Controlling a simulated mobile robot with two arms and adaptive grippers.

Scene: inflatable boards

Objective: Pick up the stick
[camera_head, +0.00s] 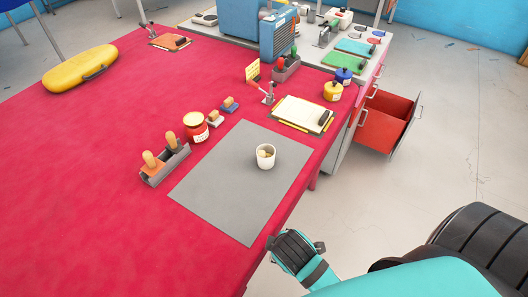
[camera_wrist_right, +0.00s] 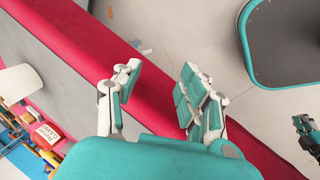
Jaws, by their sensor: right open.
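A small white cup (camera_head: 265,160) stands upright on the grey mat (camera_head: 225,185) on the red table. A short pale wooden piece, possibly the stick, shows inside its rim; no other stick is clear. My right gripper (camera_head: 296,250) is low past the table's near right edge, apart from the cup. In the right wrist view my right gripper (camera_wrist_right: 157,95) has its fingers spread, with nothing between them, over the red table edge (camera_wrist_right: 85,50). A white object, likely the cup, is cut off at the left edge there. My left gripper is not in the head view.
A stamp holder (camera_head: 165,168), a red-and-yellow jar (camera_head: 195,127) and small stamps stand left of the mat. A clipboard (camera_head: 302,114) lies behind it. A red drawer (camera_head: 388,122) stands open at right. The mat is clear around the cup.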

